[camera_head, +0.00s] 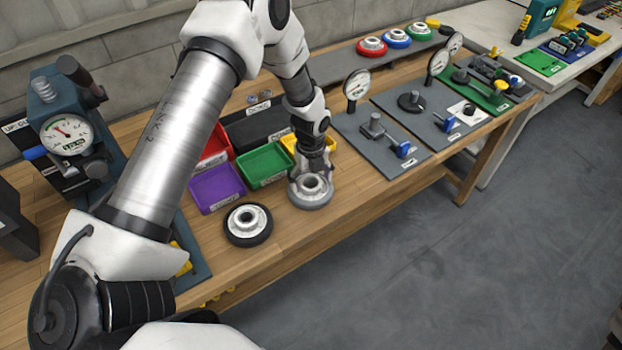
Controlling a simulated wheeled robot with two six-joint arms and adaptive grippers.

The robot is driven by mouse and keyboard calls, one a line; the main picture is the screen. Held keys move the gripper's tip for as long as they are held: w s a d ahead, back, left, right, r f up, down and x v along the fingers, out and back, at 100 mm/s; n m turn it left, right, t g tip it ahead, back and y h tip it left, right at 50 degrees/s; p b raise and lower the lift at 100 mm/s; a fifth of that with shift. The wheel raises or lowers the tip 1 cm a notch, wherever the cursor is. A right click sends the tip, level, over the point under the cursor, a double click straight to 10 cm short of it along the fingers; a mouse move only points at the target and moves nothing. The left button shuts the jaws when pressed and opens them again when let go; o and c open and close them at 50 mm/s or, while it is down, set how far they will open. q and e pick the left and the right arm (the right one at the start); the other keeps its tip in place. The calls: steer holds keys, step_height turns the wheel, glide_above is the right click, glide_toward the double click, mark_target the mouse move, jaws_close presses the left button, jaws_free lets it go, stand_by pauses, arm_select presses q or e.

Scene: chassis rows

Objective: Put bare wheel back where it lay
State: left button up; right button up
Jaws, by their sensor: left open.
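A grey wheel (311,203), with no coloured or black ring on it, lies flat on the wooden bench near its front edge. I take it for the bare wheel. My left gripper (312,176) is open and points down right at this wheel's hub. Its fingers overlap the hub, so I cannot tell whether they touch it. A second wheel with a black tyre (248,232) lies on the bench to the left of it. My right gripper is not in view.
Purple (217,190), green (264,166), red (213,146) and yellow bins stand behind the wheels. Grey gauge plates (383,146) lie to the right. Red (371,46), blue (396,38) and green wheels sit on a rear shelf. Bare wood shows right of the grey wheel.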

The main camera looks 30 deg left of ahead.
arm_select(q)
steer(key=shift+r+b, duration=0.3)
steer(key=shift+r, duration=0.25)
step_height(320, 180, up, 11)
steer(key=b, duration=0.2)
